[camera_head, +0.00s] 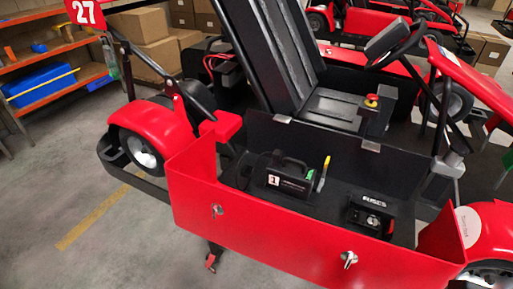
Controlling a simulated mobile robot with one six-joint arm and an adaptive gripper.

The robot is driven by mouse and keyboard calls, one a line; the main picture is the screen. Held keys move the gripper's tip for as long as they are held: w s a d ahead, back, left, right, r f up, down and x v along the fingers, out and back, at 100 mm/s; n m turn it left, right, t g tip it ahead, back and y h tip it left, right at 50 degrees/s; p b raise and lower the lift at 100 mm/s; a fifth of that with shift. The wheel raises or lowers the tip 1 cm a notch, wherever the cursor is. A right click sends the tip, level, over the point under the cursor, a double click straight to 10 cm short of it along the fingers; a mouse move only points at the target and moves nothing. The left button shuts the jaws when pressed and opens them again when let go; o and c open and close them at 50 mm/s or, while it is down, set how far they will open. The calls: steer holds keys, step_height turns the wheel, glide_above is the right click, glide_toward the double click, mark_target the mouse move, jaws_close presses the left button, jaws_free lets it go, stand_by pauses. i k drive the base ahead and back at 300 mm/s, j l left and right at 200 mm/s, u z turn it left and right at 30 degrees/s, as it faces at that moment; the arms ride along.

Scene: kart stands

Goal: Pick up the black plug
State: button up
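A black block with a raised handle (287,175) stands in the open red side compartment (265,237) of the nearest kart. It has a white label and a small green patch at its right side. It is the likeliest black plug, but I cannot tell for sure. A black unit marked FUSES (369,217), with a round knob, sits to its right. A thin yellow-tipped upright piece (324,172) stands between them. My gripper is not in view.
The red front wall of the compartment carries two silver latches (349,259). A black seat (270,45) and steering wheel (388,39) rise behind. Shelves with a blue bin (40,84) and cardboard boxes (140,27) stand back left. The floor at front left is clear.

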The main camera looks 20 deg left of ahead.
mark_target(277, 155)
steer(key=k+u, duration=0.1)
steer(key=u, duration=0.85)
steer(key=i+j, duration=0.35)
steer(key=i+j+z, duration=0.1)
steer(key=i+j, duration=0.3)
steer(key=j, duration=0.15)
steer(key=i+j, duration=0.35)
steer(key=j, duration=0.15)
